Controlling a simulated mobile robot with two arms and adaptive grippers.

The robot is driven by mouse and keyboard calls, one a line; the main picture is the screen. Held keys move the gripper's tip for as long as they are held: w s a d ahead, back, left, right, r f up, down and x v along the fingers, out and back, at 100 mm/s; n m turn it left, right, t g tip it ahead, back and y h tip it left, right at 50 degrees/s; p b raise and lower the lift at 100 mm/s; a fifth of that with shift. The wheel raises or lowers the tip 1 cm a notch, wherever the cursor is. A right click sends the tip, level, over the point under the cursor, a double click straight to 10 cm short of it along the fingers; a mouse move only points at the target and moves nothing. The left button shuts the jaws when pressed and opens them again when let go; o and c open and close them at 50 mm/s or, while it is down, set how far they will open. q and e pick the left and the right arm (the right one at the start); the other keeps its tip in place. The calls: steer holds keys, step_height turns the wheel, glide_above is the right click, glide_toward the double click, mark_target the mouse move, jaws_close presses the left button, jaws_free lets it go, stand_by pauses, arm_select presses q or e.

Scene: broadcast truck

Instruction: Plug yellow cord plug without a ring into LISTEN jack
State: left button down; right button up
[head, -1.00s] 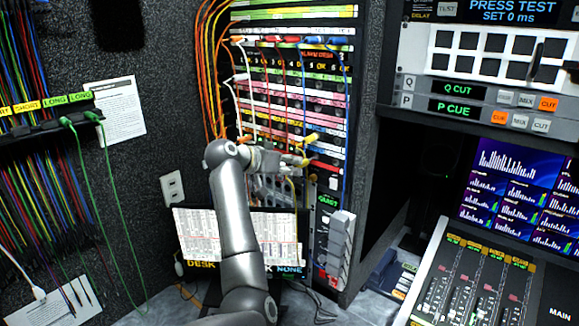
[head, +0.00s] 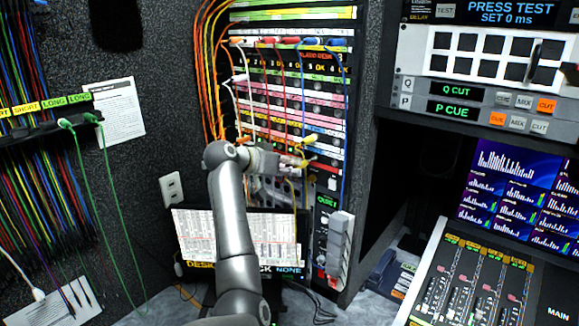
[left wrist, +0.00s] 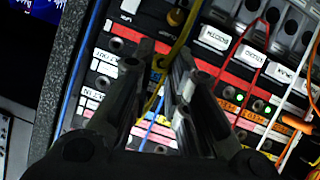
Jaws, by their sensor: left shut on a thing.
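My left gripper (head: 298,162) is in front of the lower rows of the patch panel (head: 262,77). In the left wrist view its fingers (left wrist: 161,66) are shut on a yellow cord plug (left wrist: 160,62), close to the panel face. The yellow cord (left wrist: 183,32) runs up from it. I cannot tell whether this plug has a ring. A label (left wrist: 93,94) that seems to read LISTEN upside down is left of the fingers, with a dark jack (left wrist: 103,82) near it. Another yellow plug (head: 310,138) is in the panel just above the gripper. My right gripper is out of view.
Red, white, orange and blue cords hang across the panel; a blue cord (head: 346,120) runs down its right side. A mixing console (head: 480,285) stands at the right. Cords hang on the left wall.

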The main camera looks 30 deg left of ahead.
arm_select(q)
steer(key=shift+r, duration=0.1)
stand_by(0.4)
steer(key=shift+w, duration=0.8)
steer(key=shift+w+d, duration=0.15)
steer(key=shift+w, duration=1.05)
steer(key=c, duration=1.3)
jaws_free()
steer(key=shift+w, duration=0.1)
steer(key=shift+c, duration=0.2)
steer(key=v, duration=1.2)
steer(key=shift+d, duration=0.1)
